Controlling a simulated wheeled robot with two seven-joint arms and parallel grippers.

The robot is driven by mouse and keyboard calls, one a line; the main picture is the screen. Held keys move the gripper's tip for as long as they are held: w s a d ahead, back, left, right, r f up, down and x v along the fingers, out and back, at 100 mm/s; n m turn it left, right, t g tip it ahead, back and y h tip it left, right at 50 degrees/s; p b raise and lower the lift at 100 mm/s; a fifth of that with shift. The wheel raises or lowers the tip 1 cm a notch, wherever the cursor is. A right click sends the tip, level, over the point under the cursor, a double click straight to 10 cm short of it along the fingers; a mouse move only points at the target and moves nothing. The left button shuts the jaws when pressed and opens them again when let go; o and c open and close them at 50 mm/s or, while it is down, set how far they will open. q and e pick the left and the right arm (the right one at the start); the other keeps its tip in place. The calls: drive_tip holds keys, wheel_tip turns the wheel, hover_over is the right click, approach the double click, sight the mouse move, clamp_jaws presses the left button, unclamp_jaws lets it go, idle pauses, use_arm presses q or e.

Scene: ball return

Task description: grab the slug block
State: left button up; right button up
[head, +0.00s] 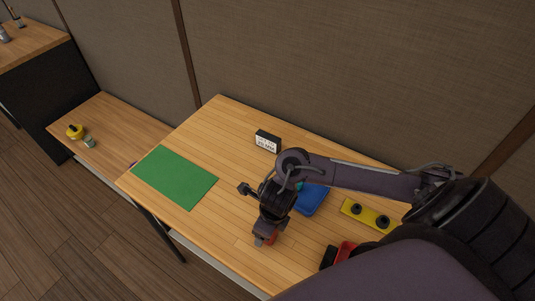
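No object can be surely identified as the slug block. My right arm reaches in from the right side of the head view, and its gripper (264,238) points down at the front part of the wooden table. A small orange-red piece (271,239) shows right at its fingertips, mostly hidden by the gripper. I cannot tell whether the fingers are closed on it or only beside it. A yellow block (368,215) with two black knobs lies on the table to the right. My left gripper is not in view.
A blue tray (312,199) lies partly behind my arm. A green mat (174,177) covers the table's left part. A black-and-white sign (267,141) stands at the back. A red object (345,252) sits at the front right. A lower bench (113,122) holds a yellow item (75,131).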

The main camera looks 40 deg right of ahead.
drive_tip(key=c, duration=1.1)
